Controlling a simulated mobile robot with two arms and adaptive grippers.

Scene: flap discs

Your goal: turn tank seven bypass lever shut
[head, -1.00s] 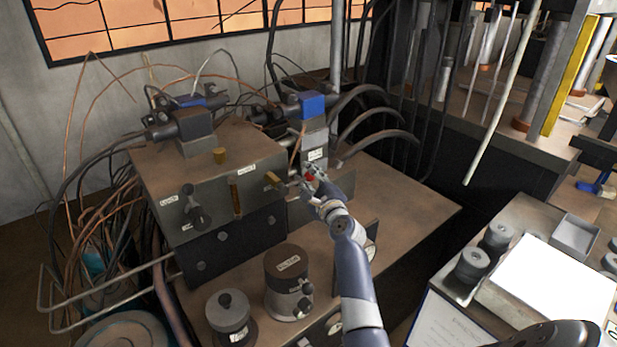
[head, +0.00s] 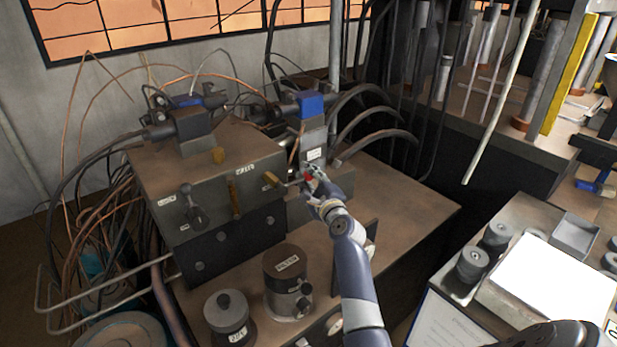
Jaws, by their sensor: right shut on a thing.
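My right gripper (head: 311,177) is at the right side of the hydraulic tank block (head: 165,165), below a valve with a blue top (head: 309,104). It is shut on a small red-ended lever (head: 309,176), mostly hidden by the fingers. I take this as the bypass lever, but no tank number is readable. A thin metal rod runs from the grip toward the block. A brass-coloured handle (head: 271,180) sits just left of the gripper. Another dark lever (head: 192,205) is on the block's front face beside a small label. My left gripper does not show.
A filter canister (head: 286,268) and a smaller capped cylinder (head: 228,310) stand in front of the block. Black hoses (head: 375,145) curve behind the gripper. The tank top (head: 420,205) to the right is clear. A side table holds grey discs (head: 472,266) and white paper (head: 550,287).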

